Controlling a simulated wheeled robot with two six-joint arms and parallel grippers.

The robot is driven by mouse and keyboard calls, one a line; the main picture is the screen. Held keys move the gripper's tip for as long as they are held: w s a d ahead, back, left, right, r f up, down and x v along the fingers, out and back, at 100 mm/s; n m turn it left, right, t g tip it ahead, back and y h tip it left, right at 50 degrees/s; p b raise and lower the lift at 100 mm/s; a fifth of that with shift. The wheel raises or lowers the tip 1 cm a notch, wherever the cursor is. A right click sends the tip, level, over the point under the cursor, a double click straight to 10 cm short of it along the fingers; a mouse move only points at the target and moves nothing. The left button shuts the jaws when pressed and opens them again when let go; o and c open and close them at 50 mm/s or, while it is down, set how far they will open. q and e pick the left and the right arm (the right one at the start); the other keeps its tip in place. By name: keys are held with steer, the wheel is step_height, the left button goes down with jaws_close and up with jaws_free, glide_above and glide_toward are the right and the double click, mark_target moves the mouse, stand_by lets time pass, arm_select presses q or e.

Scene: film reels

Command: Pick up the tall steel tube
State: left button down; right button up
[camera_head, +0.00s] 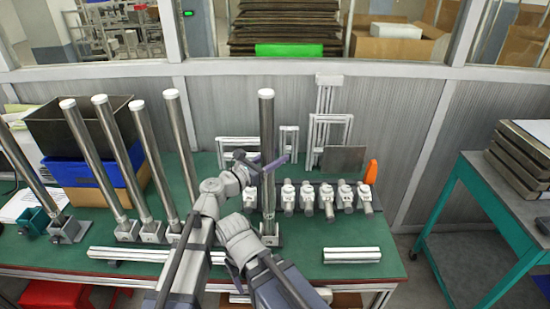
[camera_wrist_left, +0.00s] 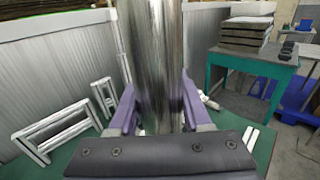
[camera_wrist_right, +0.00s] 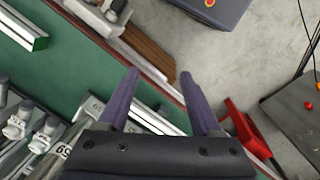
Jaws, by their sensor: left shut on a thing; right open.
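A tall steel tube (camera_head: 267,122) with a white cap stands upright near the middle of the green table, its foot in a small grey base block (camera_head: 270,236). My left gripper (camera_head: 266,166) is shut on this tube partway up. In the left wrist view the shiny tube (camera_wrist_left: 156,60) fills the space between the purple fingers. Several similar tubes (camera_head: 165,155) stand or lean to the left, apart from it. In the right wrist view my right gripper (camera_wrist_right: 158,75) is open and empty above the table's front edge.
Short valve-like fittings (camera_head: 288,197) stand in a row right of the tube. White rails (camera_head: 350,255) lie near the front edge. White frames (camera_head: 327,130) and an orange object (camera_head: 371,172) are behind. Dark and blue bins (camera_head: 80,125) stand at the left.

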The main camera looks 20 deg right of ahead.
step_height(320, 180, up, 6)
steer(key=p, duration=0.5)
